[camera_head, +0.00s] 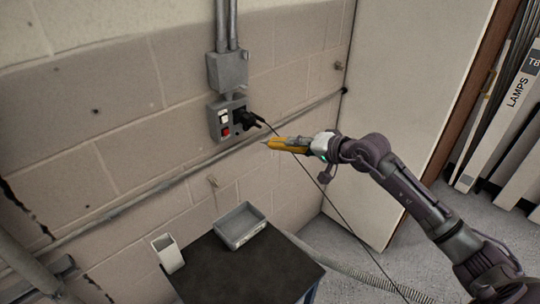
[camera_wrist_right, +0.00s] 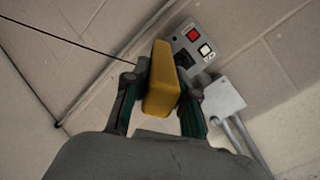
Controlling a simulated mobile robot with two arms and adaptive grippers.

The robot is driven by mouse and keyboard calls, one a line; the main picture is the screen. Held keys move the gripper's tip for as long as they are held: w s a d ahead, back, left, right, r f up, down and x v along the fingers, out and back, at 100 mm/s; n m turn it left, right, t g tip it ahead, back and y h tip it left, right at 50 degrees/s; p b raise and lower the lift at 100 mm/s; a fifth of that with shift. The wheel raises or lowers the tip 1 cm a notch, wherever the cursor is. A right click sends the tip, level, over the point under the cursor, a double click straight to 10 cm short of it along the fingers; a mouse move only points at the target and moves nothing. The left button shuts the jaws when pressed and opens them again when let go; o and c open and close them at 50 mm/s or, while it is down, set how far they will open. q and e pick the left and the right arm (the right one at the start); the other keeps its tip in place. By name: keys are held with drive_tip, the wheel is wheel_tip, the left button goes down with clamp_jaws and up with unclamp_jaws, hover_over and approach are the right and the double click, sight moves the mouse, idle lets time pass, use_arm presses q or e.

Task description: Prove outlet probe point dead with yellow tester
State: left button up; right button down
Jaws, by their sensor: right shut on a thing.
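The yellow tester (camera_head: 285,144) is in the grip of my right gripper (camera_head: 308,146) in the head view. Its tip points left toward the grey outlet box (camera_head: 226,119) on the block wall, with a visible gap between them. The outlet box has a white switch, a red switch and a black plug (camera_head: 245,118) in its right side. In the right wrist view the tester (camera_wrist_right: 161,80) sits between the fingers, with the outlet panel (camera_wrist_right: 192,46) behind it. The probe point itself is too small to make out. My left gripper is not in view.
A grey junction box (camera_head: 228,70) with conduits is above the outlet. A black cable (camera_head: 318,185) runs from the plug down past my right gripper. A white panel stands right.

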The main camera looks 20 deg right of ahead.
drive_tip(key=shift+d, duration=0.75)
drive_tip(key=shift+w+a+r+p, duration=0.1)
drive_tip(key=shift+w+p, duration=0.15)
drive_tip(key=shift+w, duration=0.2)
drive_tip(key=shift+w+a+r+p, duration=0.1)
drive_tip(key=shift+w+p, duration=0.15)
drive_tip(key=shift+w, duration=0.15)
drive_tip(key=w, duration=0.1)
drive_tip(key=w+a+p, duration=0.1)
drive_tip(key=w, duration=0.1)
drive_tip(key=shift+w+a, duration=0.15)
drive_tip(key=shift+w+a+f, duration=0.1)
drive_tip(key=shift+w+a, duration=0.15)
drive_tip(key=shift+w, duration=0.4)
drive_tip(key=shift+w+a+f, duration=0.1)
drive_tip(key=shift+w+a, duration=0.1)
drive_tip(key=shift+w, duration=0.4)
drive_tip(key=shift+w+a+b, duration=0.15)
drive_tip(key=shift+w+b, duration=0.15)
drive_tip(key=shift+w, duration=0.15)
drive_tip(key=shift+b, duration=0.45)
idle(0.5)
